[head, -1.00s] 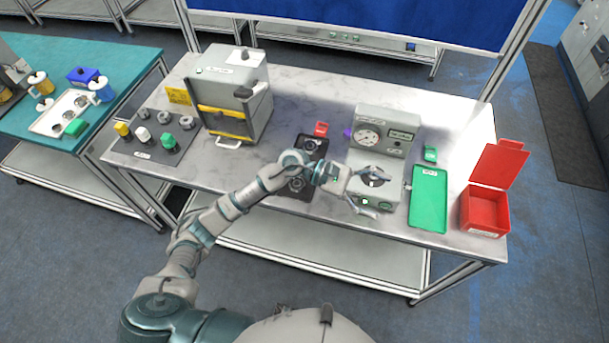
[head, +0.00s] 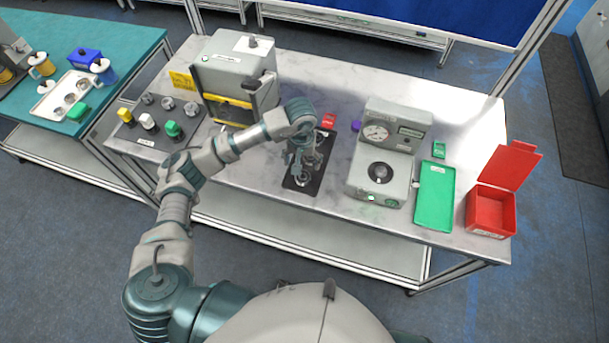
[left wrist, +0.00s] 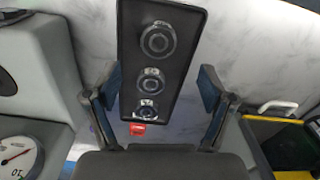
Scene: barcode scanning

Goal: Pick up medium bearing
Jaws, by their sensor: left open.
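A black tray (head: 293,183) lies on the middle bench and holds a row of three metal bearings. In the left wrist view, the large bearing (left wrist: 158,38) is at the top, the medium bearing (left wrist: 151,80) is in the middle, and the smallest bearing (left wrist: 147,110) is nearest the red tag. My left gripper (head: 303,168) points down above the tray, open and empty. Its fingers (left wrist: 158,98) show on either side of the tray in the left wrist view. In the head view, my arm and gripper hide part of the row. My right gripper is not in view.
A grey dial device (head: 385,150) stands right of the tray, with a green tray (head: 435,195) and an open red bin (head: 492,208) beyond. A grey machine with a yellow front (head: 235,75) stands to the left. A red tag (head: 328,121) lies behind the tray.

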